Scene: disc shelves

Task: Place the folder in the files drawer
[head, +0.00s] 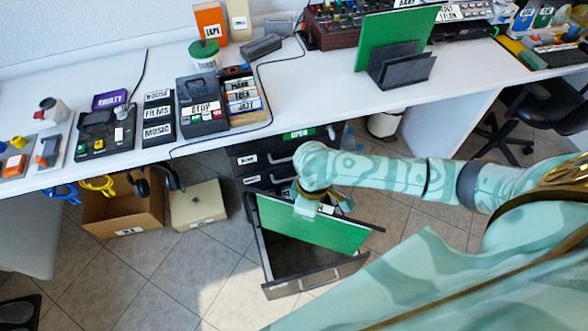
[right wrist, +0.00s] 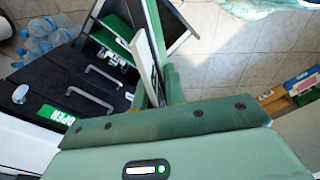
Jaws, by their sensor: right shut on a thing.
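A green folder (head: 305,228) is in my right gripper (head: 312,204), over the pulled-out bottom drawer (head: 318,281) of the black cabinet in the head view. The folder is tilted, and its lower edge is over the dark drawer interior. I cannot tell whether it touches the drawer floor. In the right wrist view the folder (right wrist: 173,75) shows nearly edge-on beyond the gripper body, and the drawer is partly behind it. My left gripper is out of view.
The black cabinet (head: 262,161) has shut upper drawers with handles and a green OPEN label. The white desk (head: 330,108) overhangs it. Another green folder (head: 392,38) stands in a dark holder on the desk. A cardboard box (head: 122,212) and beige box (head: 198,205) sit left on the floor.

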